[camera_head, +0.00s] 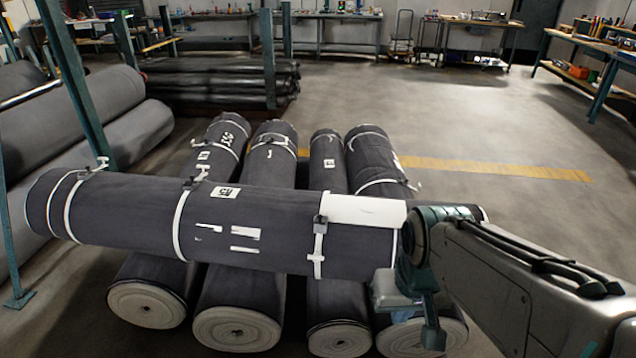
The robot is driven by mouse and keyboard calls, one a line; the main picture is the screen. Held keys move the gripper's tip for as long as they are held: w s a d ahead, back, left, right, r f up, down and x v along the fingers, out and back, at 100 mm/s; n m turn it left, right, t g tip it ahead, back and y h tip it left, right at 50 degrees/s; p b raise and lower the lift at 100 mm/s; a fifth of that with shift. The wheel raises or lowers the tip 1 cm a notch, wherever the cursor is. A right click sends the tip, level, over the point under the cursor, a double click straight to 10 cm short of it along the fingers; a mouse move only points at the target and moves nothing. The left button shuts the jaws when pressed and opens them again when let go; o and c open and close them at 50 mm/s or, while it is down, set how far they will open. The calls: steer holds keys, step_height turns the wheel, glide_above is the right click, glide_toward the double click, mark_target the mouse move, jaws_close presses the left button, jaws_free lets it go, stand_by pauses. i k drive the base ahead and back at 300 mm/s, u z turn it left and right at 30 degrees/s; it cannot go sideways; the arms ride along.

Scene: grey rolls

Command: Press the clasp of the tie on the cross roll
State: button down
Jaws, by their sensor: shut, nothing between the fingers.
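The cross roll (140,212) is a long dark grey roll lying across the tops of several parallel rolls. White ties go around it. One tie (318,250) right of the middle has a grey clasp (320,222) on its upper front. Another tie (179,225) has a clasp (191,183) at the roll's top edge, and a clasp (86,171) shows near the left end. I cannot tell which clasp is meant. My gripper (432,338) is shut and empty, pointing down in front of the cross roll's right part, right of the nearest clasp. My arm hides much of the roll's right end.
The lower rolls (237,322) show pale spiral ends at the front. A white sheet (362,210) lies on the cross roll beside the nearest clasp. The floor (480,120) behind and right is free.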

mark_target(319, 220)
steer(key=i, duration=0.95)
